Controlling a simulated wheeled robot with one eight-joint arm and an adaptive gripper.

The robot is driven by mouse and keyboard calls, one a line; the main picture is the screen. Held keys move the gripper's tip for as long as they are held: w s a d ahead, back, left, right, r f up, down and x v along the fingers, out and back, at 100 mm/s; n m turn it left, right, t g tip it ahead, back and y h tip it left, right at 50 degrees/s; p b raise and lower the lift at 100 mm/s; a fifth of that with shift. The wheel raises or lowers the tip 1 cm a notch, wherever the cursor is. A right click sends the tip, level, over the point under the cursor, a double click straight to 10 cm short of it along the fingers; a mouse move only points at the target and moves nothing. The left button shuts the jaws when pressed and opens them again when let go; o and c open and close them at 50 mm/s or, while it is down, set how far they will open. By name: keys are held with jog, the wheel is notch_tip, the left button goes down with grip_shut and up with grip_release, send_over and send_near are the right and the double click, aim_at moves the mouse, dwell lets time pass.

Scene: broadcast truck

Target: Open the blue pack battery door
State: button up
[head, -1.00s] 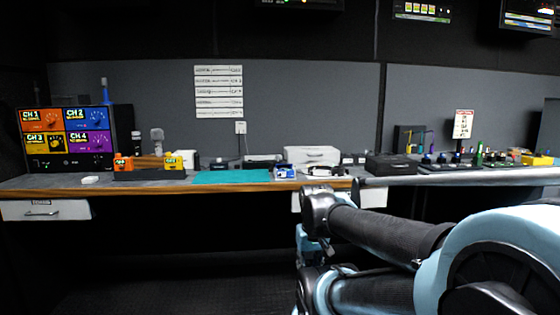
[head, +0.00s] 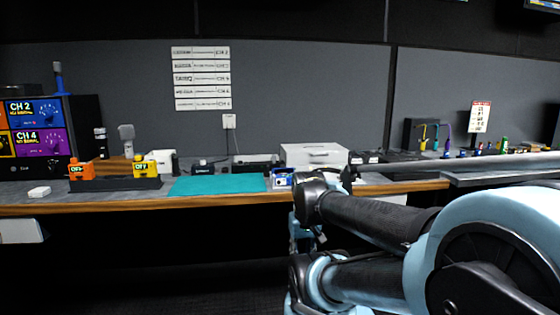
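A small blue-and-white pack (head: 282,180) lies on the desk at the right end of a teal mat (head: 220,184) in the head view. It is too small to make out its battery door or whether that door is open. My folded arm fills the lower right, with its elbow just in front of and to the right of the blue pack. My gripper cannot be made out in this view.
An orange pack (head: 81,171) and a yellow pack (head: 146,168) stand in a black dock (head: 115,184) on the left. A white drawer box (head: 313,156) stands behind the blue pack. Channel monitors (head: 38,127) stand far left. The desk's wooden front edge (head: 150,203) runs across.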

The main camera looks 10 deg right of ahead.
jog(key=shift+w+d, duration=0.1)
jog(key=shift+w, duration=0.35)
jog(key=w+r+m+g, duration=0.2)
jog(key=w+r+m, duration=1.6)
jog(key=w+r, duration=1.7)
jog(key=f, duration=0.5)
jog(key=s+f, duration=0.1)
jog(key=f, duration=0.9)
jog(key=shift+s+d+f, duration=0.1)
jog(key=shift+s, duration=0.2)
grip_shut()
